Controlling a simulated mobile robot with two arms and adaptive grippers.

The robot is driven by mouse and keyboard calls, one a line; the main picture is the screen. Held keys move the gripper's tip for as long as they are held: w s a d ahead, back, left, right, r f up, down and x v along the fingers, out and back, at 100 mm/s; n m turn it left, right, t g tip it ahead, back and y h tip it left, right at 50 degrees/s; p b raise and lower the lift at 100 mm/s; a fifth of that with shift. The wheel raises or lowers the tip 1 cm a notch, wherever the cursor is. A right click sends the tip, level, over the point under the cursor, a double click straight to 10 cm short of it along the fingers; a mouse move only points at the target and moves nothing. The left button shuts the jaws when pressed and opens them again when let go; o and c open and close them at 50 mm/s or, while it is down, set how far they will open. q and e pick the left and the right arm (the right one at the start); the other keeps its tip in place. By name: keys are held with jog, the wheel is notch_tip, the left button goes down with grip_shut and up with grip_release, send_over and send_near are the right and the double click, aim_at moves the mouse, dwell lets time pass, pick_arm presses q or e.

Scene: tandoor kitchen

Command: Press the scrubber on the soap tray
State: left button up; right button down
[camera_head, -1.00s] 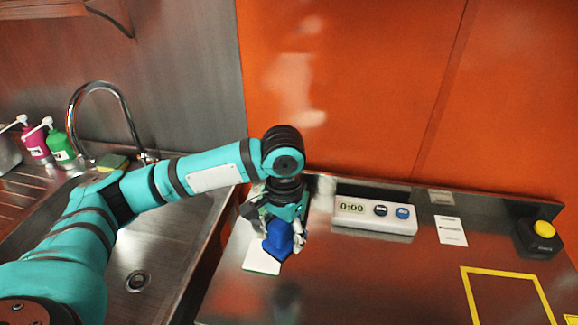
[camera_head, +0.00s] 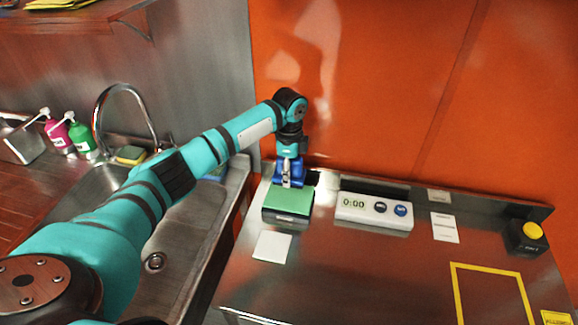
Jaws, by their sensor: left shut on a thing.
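The soap tray (camera_head: 288,203) is a dark box with a flat green top, standing on the steel counter at the centre of the view. My left gripper (camera_head: 289,175) is just behind it, at its far edge, pointing down. It is shut on the blue scrubber (camera_head: 299,174), which the fingers partly hide. The scrubber's lower end meets the tray's far edge in the picture; I cannot tell whether they touch. My right gripper is not in view.
A white timer (camera_head: 365,209) stands right of the tray. A white card (camera_head: 272,247) lies in front of it. Farther right are a label (camera_head: 445,228), a yellow button (camera_head: 533,231) and a yellow outlined area (camera_head: 490,267). A sink with a faucet (camera_head: 125,90) is on the left.

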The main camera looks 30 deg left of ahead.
aim_at(289, 196)
pick_arm(q)
jog(key=shift+f+b, duration=1)
notch_tip(289, 196, down, 4)
jog(key=b, duration=0.4)
jog(key=shift+f, duration=0.75)
dwell(0.5)
jog(key=shift+f+b, duration=0.35)
jog(key=shift+f, duration=0.05)
dwell(0.8)
notch_tip(289, 196, up, 7)
jog(key=p, duration=0.7)
jog(key=shift+r+p, duration=0.1)
jog(key=shift+p, duration=0.2)
